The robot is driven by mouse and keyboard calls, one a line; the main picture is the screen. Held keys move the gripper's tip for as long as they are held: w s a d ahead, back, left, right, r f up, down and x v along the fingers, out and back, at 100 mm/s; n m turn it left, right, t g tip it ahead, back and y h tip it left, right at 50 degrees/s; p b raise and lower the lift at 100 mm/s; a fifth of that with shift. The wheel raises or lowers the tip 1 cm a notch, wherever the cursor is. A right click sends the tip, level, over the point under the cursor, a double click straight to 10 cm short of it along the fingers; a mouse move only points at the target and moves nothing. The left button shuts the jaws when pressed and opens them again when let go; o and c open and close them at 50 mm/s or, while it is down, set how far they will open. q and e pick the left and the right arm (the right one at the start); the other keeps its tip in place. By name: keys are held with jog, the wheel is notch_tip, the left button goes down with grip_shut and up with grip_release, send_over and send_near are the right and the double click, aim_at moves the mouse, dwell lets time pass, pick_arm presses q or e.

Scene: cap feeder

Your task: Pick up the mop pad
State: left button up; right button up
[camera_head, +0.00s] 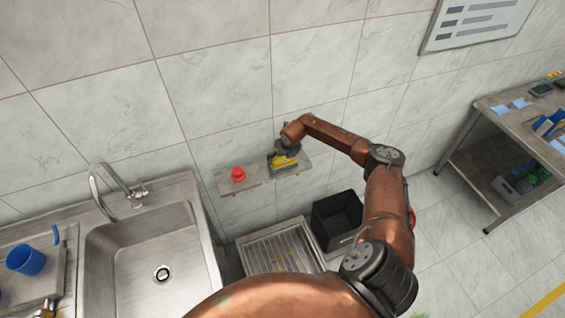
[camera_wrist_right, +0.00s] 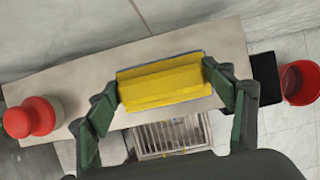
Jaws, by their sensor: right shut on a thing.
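The mop pad, a yellow block with a thin blue-grey edge, is at the right part of a small wall shelf (camera_head: 258,178). It shows in the head view (camera_head: 284,164) and large in the right wrist view (camera_wrist_right: 165,83). My right gripper (camera_head: 285,153) is at the pad from above; in the right wrist view its two green fingers (camera_wrist_right: 163,88) are shut on the pad's left and right ends. Whether the pad touches the shelf I cannot tell. My left gripper is not in view.
A red knob-like object (camera_head: 238,174) stands on the shelf left of the pad. Below are a slatted metal grate (camera_head: 280,250) and a black bin (camera_head: 337,218). A steel sink (camera_head: 150,262) is at the left, a metal table (camera_head: 490,150) at the right.

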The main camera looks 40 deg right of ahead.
jog(key=shift+r, duration=0.1)
jog(key=shift+c, duration=0.4)
jog(key=shift+w+r, duration=0.1)
jog(key=shift+r, duration=0.45)
jog(key=s+a+r+b, duration=0.1)
jog(key=s+a+r, duration=0.2)
jog(key=s+r, duration=0.3)
jog(key=s+a+r+b, duration=0.1)
jog(key=s+a+r, duration=0.1)
jog(key=s+r, duration=0.3)
jog(key=shift+s+a+r+b, duration=0.35)
jog(key=shift+s+a+r, duration=0.05)
jog(key=shift+s, duration=0.55)
